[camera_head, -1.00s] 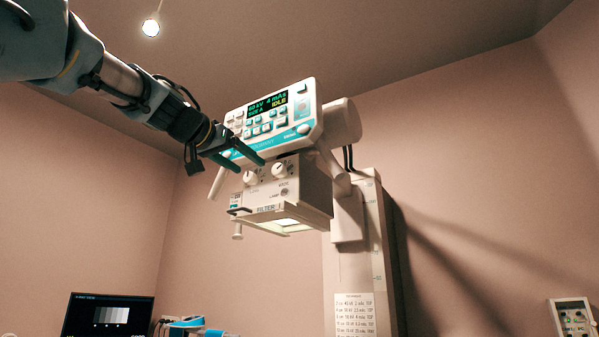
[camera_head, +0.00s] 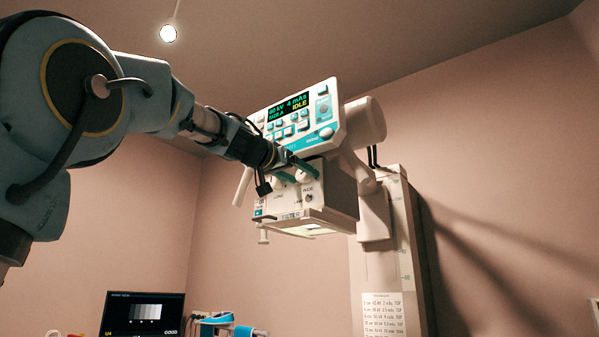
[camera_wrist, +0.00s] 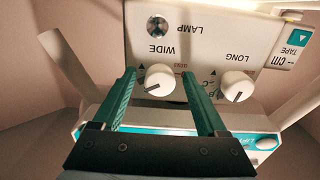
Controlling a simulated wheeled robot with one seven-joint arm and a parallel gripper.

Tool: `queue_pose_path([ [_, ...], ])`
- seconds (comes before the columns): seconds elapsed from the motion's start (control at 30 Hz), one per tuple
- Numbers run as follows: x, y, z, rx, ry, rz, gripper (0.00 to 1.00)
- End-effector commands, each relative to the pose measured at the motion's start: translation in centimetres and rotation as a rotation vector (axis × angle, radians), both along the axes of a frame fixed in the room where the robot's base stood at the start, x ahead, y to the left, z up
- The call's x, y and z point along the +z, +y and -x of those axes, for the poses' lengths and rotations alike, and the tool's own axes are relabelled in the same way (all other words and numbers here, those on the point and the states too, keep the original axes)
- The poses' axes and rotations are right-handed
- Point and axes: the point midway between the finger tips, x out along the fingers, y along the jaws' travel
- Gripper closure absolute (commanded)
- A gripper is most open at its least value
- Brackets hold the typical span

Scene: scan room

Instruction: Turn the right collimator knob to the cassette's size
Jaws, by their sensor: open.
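The white collimator box (camera_head: 328,196) hangs under the control panel. Its right knob (camera_wrist: 159,80), marked WIDE, is white with a dark pointer line, which slants toward lower left in the upside-down wrist view. The other knob (camera_wrist: 237,86), marked LONG, is right of it in that view. My gripper (camera_wrist: 158,60) is open, with one green finger on each side of the WIDE knob; I cannot tell whether either finger touches it. In the head view my gripper (camera_head: 305,174) is at the box's front face and partly covers the knobs. No cassette is seen.
The control panel (camera_head: 297,117) above reads 60 kV, 4 mAs, IDLE and a size line. A handle (camera_head: 242,186) sticks out at its left. A LAMP button (camera_wrist: 186,31) sits near the WIDE knob. A column (camera_head: 395,250) stands behind; a monitor (camera_head: 142,314) is lower left.

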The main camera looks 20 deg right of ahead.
Motion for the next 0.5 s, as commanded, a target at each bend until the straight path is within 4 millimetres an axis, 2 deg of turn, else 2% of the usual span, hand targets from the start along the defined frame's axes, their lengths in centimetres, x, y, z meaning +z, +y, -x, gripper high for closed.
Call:
queue_pose_path([
  [0.2, -0.03, -0.02, -0.01, 0.0, 0.0, 0.0, 0.25],
  [0.5, -0.02, 0.0, 0.0, 0.0, -0.001, 0.0, 0.57],
])
